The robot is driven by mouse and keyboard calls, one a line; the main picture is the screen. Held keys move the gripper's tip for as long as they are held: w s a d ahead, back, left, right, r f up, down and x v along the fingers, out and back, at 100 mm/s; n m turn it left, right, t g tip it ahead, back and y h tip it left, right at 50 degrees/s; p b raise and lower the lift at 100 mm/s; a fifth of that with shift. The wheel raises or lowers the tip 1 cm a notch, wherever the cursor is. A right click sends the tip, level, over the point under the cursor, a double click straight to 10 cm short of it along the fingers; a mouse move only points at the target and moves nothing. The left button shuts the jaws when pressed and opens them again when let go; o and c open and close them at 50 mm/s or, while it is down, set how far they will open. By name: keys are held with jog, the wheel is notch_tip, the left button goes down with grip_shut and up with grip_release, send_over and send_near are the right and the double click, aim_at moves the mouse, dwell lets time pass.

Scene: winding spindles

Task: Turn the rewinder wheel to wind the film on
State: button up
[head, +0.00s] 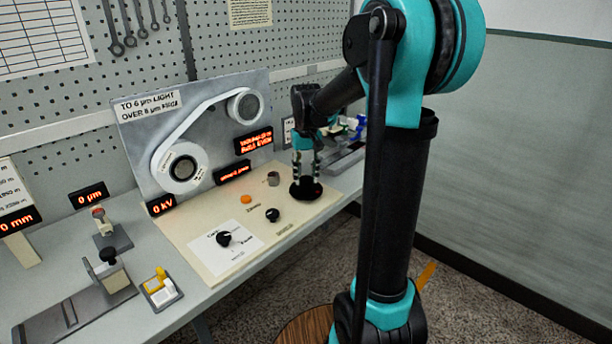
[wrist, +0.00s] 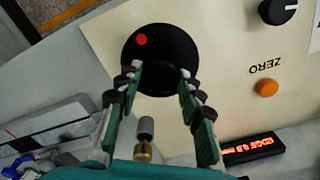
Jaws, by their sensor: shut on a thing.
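The rewinder wheel is a black round disc (wrist: 160,48) with a red dot, on the cream panel. In the wrist view my gripper (wrist: 160,75) reaches over it, its two fingers on either side of a dark raised part at the wheel's near side, shut on it. In the head view the black wheel (head: 306,190) lies at the right end of the panel, with my gripper (head: 306,178) right above it. The film (head: 200,115) runs as a white band between a large lower-left reel (head: 182,168) and a smaller upper-right reel (head: 243,105) on the upright grey board.
The cream panel (head: 205,242) also carries black knobs (head: 224,239) (head: 273,215), an orange button (head: 246,199) and a grey cylinder (head: 273,179). Red displays (head: 253,141) stand by the board. Small fixtures (head: 108,262) stand at left; more items stand beyond my gripper.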

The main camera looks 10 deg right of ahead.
aim_at(306, 178)
jog(key=m, duration=0.5)
jog(key=shift+m, duration=0.4)
dwell(0.4)
jog(key=o, duration=1.2)
jog(key=shift+c, duration=0.2)
notch_tip(306, 178, up, 12)
